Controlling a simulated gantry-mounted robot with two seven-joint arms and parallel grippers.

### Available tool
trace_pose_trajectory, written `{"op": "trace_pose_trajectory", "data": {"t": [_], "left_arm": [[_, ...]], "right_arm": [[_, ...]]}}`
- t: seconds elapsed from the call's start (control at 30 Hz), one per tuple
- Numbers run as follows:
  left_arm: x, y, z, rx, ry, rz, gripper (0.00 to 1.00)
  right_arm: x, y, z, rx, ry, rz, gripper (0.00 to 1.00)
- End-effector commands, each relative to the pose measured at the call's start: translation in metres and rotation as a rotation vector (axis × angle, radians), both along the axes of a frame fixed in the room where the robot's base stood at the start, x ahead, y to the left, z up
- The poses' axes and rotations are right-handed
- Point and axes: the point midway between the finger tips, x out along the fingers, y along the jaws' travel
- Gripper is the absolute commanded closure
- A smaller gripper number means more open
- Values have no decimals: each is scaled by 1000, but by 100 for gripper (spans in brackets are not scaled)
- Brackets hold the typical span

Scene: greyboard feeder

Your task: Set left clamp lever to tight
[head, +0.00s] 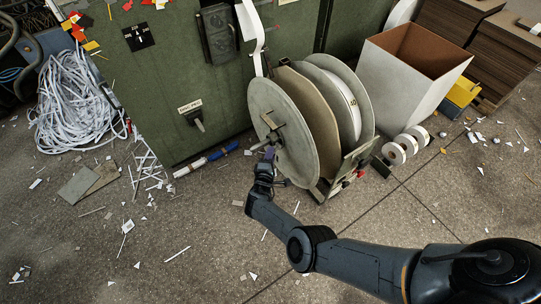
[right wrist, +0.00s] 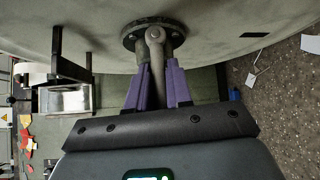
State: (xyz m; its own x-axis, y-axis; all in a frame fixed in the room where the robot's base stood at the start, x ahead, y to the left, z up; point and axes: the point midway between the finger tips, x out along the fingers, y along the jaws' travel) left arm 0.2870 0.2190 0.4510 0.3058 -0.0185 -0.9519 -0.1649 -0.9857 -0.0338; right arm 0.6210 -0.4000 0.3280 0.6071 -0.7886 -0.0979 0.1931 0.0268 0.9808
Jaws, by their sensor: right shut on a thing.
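The left clamp lever (head: 260,145) sticks out from the hub of the near grey disc (head: 283,112) on the reel stand. In the right wrist view the grey lever (right wrist: 156,52) hangs from a round bolted flange (right wrist: 131,35), roughly upright in the picture. My right gripper (head: 269,157) is at the hub, its arm coming in from the lower right. In the right wrist view its purple fingers (right wrist: 160,84) are on both sides of the lever, shut on it. The lower end of the lever is hidden between the fingers. My left gripper is out of view.
A green cabinet (head: 165,95) stands behind the reel. A white box (head: 400,75) and tape rolls (head: 397,153) are to its right. A pile of white strips (head: 70,100) lies at the left. The foreground floor is open, with scattered scraps.

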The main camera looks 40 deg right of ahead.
Motion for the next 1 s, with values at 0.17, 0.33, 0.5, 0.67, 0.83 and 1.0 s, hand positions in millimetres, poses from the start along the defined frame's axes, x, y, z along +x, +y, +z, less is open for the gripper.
{"op": "trace_pose_trajectory", "data": {"t": [0.17,0.33,0.5,0.67,0.83,1.0], "left_arm": [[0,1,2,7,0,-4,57],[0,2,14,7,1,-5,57],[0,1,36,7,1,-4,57],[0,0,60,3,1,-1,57],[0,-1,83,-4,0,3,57],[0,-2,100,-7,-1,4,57]], "right_arm": [[0,-1,1,8,0,-1,100],[0,-1,7,53,-6,-1,100],[-1,-2,16,150,-16,-2,100],[-1,-4,24,269,-31,-2,100],[-1,-7,29,393,-50,-2,100],[-2,-9,32,497,-62,-1,100]]}}
